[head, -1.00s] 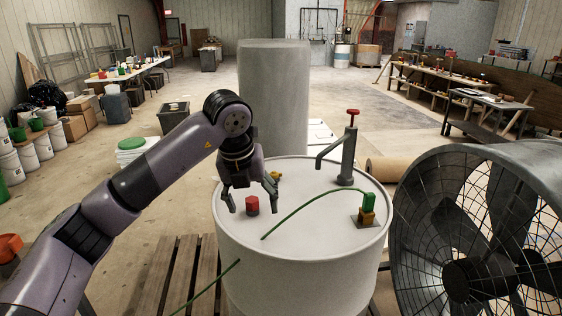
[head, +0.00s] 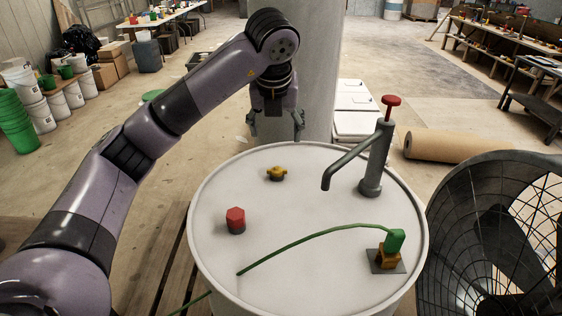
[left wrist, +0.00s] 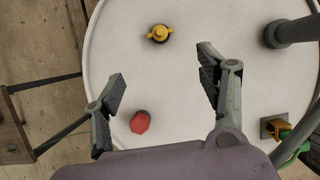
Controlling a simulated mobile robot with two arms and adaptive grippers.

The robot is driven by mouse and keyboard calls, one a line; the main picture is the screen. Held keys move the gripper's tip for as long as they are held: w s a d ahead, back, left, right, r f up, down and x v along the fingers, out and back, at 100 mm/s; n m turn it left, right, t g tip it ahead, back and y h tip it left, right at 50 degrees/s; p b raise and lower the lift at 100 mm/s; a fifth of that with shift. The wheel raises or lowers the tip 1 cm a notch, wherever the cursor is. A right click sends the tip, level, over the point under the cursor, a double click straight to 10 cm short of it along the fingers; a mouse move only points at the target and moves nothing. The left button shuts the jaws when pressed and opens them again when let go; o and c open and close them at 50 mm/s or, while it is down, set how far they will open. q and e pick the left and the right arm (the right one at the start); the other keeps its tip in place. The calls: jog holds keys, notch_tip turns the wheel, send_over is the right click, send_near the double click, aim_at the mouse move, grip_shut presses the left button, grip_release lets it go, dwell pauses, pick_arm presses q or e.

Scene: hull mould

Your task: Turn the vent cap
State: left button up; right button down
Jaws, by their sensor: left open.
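A white drum (head: 300,210) stands in front of me. On its lid are a red cap (head: 236,219) at the left and a small yellow winged cap (head: 277,174) towards the back; I cannot tell by a label which is the vent cap. My left gripper (head: 276,130) is open and empty, pointing down above the far side of the drum, apart from the lid. In the left wrist view the yellow cap (left wrist: 158,34) lies ahead between the open fingers, and the red cap (left wrist: 140,122) is nearer the left finger. My right gripper is not in view.
A grey pump with a red knob (head: 372,150) rises from the lid. A green hose (head: 310,236) runs across the lid to a green and yellow fitting (head: 391,247). A large caged fan (head: 490,230) stands at the right, a grey column (head: 318,70) behind the drum.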

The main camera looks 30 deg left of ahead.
pick_arm(q)
send_near(277, 168)
jog(key=p+x, duration=0.2)
jog(key=x, duration=0.5)
jog(key=shift+w+f, duration=0.1)
jog(key=shift+f, duration=0.25)
jog(key=shift+w+a+f, duration=0.1)
jog(key=shift+w+f, duration=0.1)
jog(key=shift+f, duration=0.35)
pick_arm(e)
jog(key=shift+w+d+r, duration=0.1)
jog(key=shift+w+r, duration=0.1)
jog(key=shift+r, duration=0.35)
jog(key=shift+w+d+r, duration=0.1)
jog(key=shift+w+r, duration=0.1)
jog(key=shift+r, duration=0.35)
pick_arm(q)
jog(key=shift+c, duration=0.4)
jog(key=c, duration=1.1)
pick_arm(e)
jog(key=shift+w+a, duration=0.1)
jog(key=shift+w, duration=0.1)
